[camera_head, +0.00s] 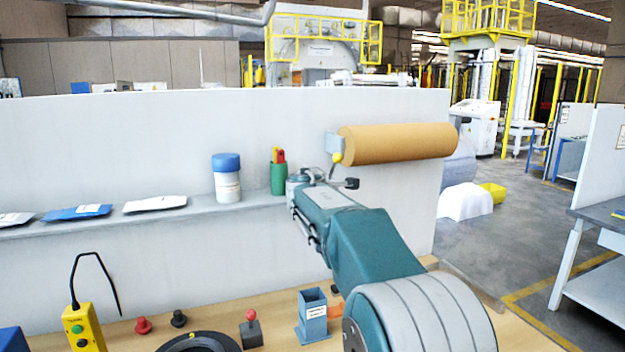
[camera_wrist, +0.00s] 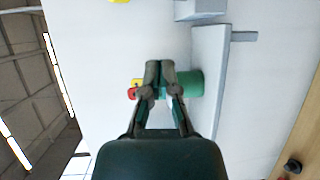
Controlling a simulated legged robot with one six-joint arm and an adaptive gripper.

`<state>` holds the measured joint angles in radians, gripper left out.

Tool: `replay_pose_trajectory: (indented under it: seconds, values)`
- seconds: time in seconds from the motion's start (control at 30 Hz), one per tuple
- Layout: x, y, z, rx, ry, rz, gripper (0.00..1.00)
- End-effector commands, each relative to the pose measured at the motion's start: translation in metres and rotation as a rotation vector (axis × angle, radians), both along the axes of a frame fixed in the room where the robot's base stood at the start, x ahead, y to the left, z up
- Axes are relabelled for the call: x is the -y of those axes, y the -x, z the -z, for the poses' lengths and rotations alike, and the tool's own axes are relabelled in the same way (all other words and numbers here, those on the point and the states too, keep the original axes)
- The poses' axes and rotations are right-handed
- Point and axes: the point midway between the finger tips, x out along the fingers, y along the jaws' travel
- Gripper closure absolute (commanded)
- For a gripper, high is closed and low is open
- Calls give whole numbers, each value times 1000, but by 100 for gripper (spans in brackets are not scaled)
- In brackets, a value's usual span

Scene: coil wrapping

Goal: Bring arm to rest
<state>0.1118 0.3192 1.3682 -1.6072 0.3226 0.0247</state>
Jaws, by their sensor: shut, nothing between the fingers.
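My gripper (camera_wrist: 159,68) is shut and empty in the wrist view, its two fingers meeting at the tips. Behind the fingers is the green cup (camera_wrist: 194,84), with red and yellow tops beside it; I cannot tell how far off it is. In the head view my teal arm is raised over the bench and reaches toward the partition wall (camera_head: 120,130). The gripper itself is hard to make out there, mostly hidden by the arm. The green cup (camera_head: 278,181) stands on the shelf just left of the arm's far end.
A brown roll (camera_head: 400,144) hangs on the wall, right of the arm's far end. The shelf (camera_head: 170,222) carries a blue-lidded jar (camera_head: 227,178) and flat packets. On the bench below are a yellow button box (camera_head: 82,328), a red-knobbed lever (camera_head: 251,328) and a blue-grey holder (camera_head: 313,315).

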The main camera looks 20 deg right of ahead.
Motion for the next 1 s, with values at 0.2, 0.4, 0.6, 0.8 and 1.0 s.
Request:
replay_pose_trajectory:
  seconds: [0.2,0.4,0.6,0.8,1.0]
  values:
    - [-4,7,6,1,0,-1,100]
    - [-5,8,7,1,0,-1,100]
    - [-5,8,7,1,0,-1,100]
    - [-5,24,4,8,-54,23,100]
    - [-9,101,10,12,-316,144,100]
